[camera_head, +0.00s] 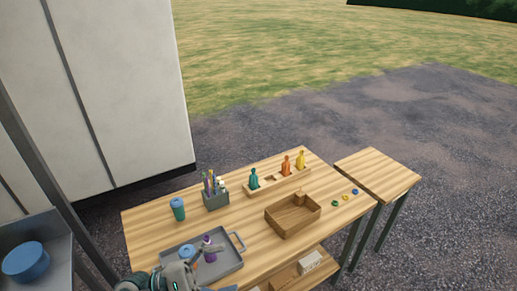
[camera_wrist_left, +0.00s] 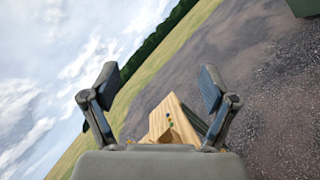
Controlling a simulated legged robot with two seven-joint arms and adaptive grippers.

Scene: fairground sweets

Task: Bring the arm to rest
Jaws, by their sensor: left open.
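My left gripper (camera_head: 206,262) shows at the bottom of the head view, in front of the grey tray (camera_head: 232,268). In the left wrist view its two fingers stand wide apart with nothing between them (camera_wrist_left: 160,82). The wrist view is tilted and looks out past the table end to grass and sky. A purple bottle (camera_head: 209,241) and a blue round item (camera_head: 187,252) show at the tray, partly hidden by the gripper; I cannot tell whether it touches them. My right gripper is in neither view.
A wooden box (camera_head: 293,226) stands on the table right of the tray. Behind are a holder with pens (camera_head: 215,198), a teal cup (camera_head: 178,210) and a rack with bottles (camera_head: 268,186). Small rings lie near the right edge. A side table (camera_head: 380,172) adjoins. A blue bowl (camera_head: 25,262) sits left.

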